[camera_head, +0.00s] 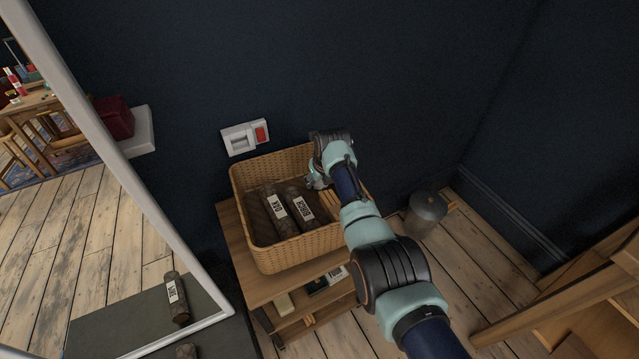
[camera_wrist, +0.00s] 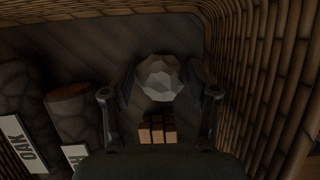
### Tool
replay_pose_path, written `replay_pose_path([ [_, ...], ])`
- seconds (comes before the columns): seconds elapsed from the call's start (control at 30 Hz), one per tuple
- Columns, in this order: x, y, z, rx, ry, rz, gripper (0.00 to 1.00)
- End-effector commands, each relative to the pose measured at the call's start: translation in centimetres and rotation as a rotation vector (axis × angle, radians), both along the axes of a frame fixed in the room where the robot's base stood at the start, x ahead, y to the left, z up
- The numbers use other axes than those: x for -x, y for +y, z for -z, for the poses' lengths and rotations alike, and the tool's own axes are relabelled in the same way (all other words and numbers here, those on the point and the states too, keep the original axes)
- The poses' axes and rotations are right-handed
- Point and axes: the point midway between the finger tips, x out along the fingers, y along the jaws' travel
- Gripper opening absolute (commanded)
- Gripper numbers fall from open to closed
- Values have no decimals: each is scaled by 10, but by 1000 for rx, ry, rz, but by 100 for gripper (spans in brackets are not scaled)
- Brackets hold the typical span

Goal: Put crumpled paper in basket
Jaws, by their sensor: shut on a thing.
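The crumpled paper (camera_wrist: 160,79) is a small pale grey faceted ball in the middle of the wrist view. My gripper (camera_wrist: 161,84) is shut on it, with one finger on each side. The woven basket (camera_head: 258,258) stands on a small wooden shelf unit. My gripper (camera_head: 318,181) is inside the basket near its back right corner, above the dark basket floor. The wicker wall (camera_wrist: 229,75) is close on the right in the wrist view. In the head view the paper is not clearly visible behind my gripper and arm.
Two logs labelled OAK (camera_head: 276,210) and BIRCH (camera_head: 300,207) lie in the basket's left and middle. Small wooden pieces (camera_wrist: 157,130) lie near my gripper. A metal canister (camera_head: 426,213) stands right on the floor. A wall switch (camera_head: 246,137) is behind the basket.

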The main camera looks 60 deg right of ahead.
Motion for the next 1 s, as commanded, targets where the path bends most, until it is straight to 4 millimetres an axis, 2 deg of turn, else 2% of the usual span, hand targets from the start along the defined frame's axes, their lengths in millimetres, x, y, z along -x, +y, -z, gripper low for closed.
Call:
replay_pose_path([
  [0.27,0,0,3,-1,1,0,45],
  [0.3,0,0,1,0,0,0,65],
  [0.33,0,0,1,0,0,0,69],
  [0.63,0,0,-1,0,0,0,69],
  [0.77,3,2,-17,1,-1,0,69],
  [1.0,18,18,-73,3,-2,0,69],
])
